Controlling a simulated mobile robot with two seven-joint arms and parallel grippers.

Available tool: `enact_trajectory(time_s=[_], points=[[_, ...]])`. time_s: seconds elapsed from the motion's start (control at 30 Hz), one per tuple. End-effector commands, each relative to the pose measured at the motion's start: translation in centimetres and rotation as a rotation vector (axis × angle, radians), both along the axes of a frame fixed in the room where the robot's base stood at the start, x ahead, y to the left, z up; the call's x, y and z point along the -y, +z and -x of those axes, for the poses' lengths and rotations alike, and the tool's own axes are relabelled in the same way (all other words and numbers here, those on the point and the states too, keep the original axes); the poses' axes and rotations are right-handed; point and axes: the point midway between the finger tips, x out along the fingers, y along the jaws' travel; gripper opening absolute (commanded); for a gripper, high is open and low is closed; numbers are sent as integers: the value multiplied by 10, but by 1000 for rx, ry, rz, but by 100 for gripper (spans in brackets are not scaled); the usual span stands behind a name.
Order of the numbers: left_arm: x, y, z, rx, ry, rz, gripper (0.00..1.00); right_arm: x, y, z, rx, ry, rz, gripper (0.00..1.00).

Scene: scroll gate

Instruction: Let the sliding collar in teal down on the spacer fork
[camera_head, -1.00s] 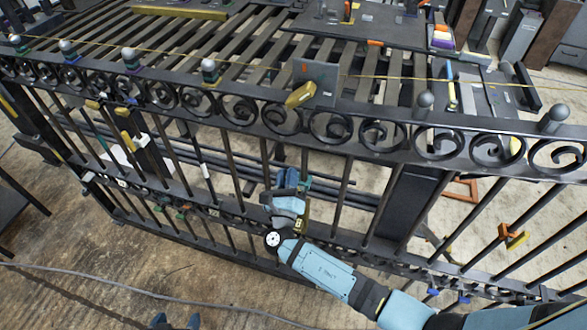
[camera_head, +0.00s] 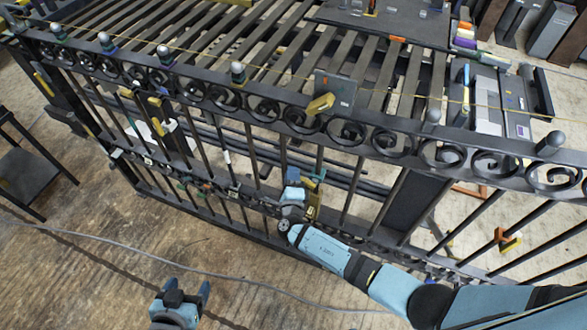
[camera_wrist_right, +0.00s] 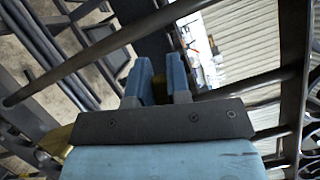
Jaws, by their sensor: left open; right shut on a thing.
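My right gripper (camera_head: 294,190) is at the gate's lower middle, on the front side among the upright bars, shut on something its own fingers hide. A small teal piece (camera_head: 293,174), perhaps the teal sliding collar, shows at the fingers; I cannot tell it surely from the blue fingertips. A yellow piece (camera_head: 313,203) stands right beside the gripper at a bar; I cannot tell whether it is the spacer fork. In the right wrist view the blue fingers (camera_wrist_right: 164,80) stand close together, and what they hold is not clear. My left gripper (camera_head: 184,290) is open and empty, low over the floor.
The dark gate has a scroll band (camera_head: 268,112) along its top and several upright bars. A grey plate with a yellow block (camera_head: 320,104) is on the top rail. Other yellow pieces (camera_head: 158,126) sit on bars at left. A cable (camera_head: 120,252) crosses the floor. A dark stand (camera_head: 25,178) is at left.

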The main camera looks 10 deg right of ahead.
Motion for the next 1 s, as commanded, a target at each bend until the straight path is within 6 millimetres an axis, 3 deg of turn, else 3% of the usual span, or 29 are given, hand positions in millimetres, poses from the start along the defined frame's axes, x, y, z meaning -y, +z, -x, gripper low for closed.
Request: enact_trajectory(time_s=[0.2, 0.73, 0.77, 0.87, 1.0], points=[[0, 8, 0, -1, 0, 0, 73, 0, -2, -2, -36, -3, 59, 0], [-1, 6, 1, -6, 2, -3, 73, 1, -5, -2, -49, -3, 80, 0], [-1, 6, 1, -6, 2, -3, 73, 1, -5, -2, -49, -3, 80, 19], [-1, 6, 1, -5, 2, -3, 73, 0, -5, -2, -50, -3, 79, 42], [-1, 7, 1, -4, 2, -2, 73, 0, -6, -2, -50, -3, 78, 43]])
